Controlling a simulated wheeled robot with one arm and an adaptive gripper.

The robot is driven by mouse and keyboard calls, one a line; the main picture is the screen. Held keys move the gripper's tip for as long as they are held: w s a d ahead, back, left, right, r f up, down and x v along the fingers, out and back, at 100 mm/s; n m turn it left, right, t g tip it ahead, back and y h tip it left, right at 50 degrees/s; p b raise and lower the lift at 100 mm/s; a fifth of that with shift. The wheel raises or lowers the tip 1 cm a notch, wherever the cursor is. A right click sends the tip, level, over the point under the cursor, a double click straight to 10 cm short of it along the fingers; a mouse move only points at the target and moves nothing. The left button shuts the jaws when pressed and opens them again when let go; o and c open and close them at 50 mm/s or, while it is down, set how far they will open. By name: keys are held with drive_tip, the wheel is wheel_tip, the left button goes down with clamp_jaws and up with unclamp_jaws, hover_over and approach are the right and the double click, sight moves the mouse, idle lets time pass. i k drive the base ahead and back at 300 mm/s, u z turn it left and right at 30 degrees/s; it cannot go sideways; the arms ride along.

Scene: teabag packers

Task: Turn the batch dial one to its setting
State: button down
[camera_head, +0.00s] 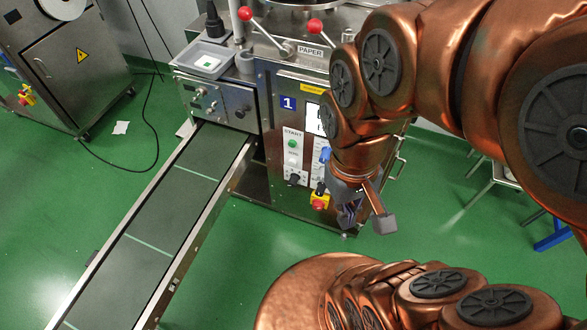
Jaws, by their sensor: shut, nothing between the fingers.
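The machine marked 1 (286,103) stands in the middle with its front panel facing me. A small black knob (294,179) sits low on the panel, below the START button (292,144). Another dark control (320,187) shows just above the red emergency stop (318,204). I cannot tell which of these is the batch dial, and no setting can be read. My gripper (349,216) is shut and empty. It hangs pointing down, to the right of the emergency stop in the picture. My arm hides the panel's right part.
A conveyor (160,220) runs from the machine to the lower left. Red-knobbed levers (245,13) and a grey tray (205,61) are on top. A steel cabinet (85,85) stands at the far left. The green floor (240,270) before the machine is clear.

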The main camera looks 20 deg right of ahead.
sight(295, 178)
drive_tip(key=u, duration=0.05)
drive_tip(key=k, duration=0.6)
drive_tip(key=u, duration=0.8)
drive_tip(key=k, duration=0.35)
drive_tip(key=u, duration=0.25)
